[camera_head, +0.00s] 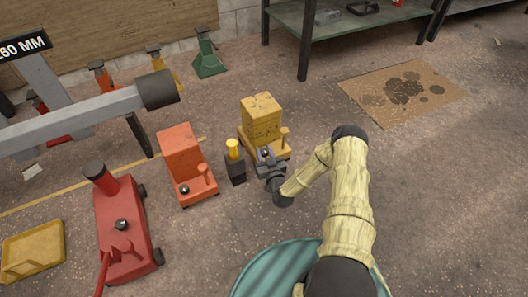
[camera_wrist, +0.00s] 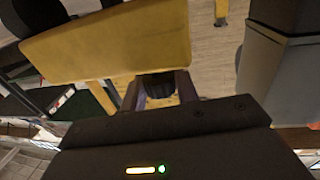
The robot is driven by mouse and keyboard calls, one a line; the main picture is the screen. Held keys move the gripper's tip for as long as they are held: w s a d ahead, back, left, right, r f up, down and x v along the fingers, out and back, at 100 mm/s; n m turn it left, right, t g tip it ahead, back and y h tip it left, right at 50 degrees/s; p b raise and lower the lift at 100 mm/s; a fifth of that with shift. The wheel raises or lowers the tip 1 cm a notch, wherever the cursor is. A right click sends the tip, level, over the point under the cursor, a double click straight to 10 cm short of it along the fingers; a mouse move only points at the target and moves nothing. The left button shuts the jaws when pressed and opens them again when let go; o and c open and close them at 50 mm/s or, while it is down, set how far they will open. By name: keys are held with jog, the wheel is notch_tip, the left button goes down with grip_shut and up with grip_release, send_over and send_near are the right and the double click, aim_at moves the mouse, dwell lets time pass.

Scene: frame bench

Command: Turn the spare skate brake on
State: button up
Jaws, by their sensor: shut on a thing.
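A yellow machine skate (camera_head: 262,118) with a tall block body stands on the floor in the middle of the head view. It has a short yellow peg (camera_head: 285,138) and a low deck at its near end. My gripper (camera_head: 268,160) is at this near end. In the wrist view a broad yellow part (camera_wrist: 110,45) fills the upper left, and my gripper (camera_wrist: 160,95) has its fingers closed around a dark rounded knob (camera_wrist: 159,88). The fingers hide much of the knob, so its setting cannot be told.
An orange skate (camera_head: 178,150) with a dark knob stands to the left. A dark block (camera_head: 235,170) with a yellow top is close beside my gripper. A red jack (camera_head: 124,230) and yellow tray (camera_head: 34,252) lie further left.

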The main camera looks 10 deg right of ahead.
jog(key=n+g+y, duration=0.1)
jog(key=n+y, duration=0.1)
jog(key=y, duration=0.1)
jog(key=n+g+y+p, duration=0.1)
jog(key=n+y, duration=0.1)
jog(key=y, duration=0.2)
jog(key=shift+n, duration=0.3)
jog(key=n+g+y+b, duration=0.1)
jog(key=n+g+y, duration=0.2)
jog(key=y, duration=0.1)
jog(key=shift+f, duration=0.15)
jog(key=shift+n+g+y+b, duration=0.45)
jog(key=shift+n+g+y, duration=0.5)
jog(key=shift+g, duration=0.25)
jog(key=shift+n+g, duration=0.25)
jog(key=shift+g, duration=0.05)
jog(key=o, duration=1)
jog(key=shift+c, duration=0.2)
jog(key=p+v, duration=0.8)
jog(key=v, duration=0.9)
jog(key=shift+s, duration=0.15)
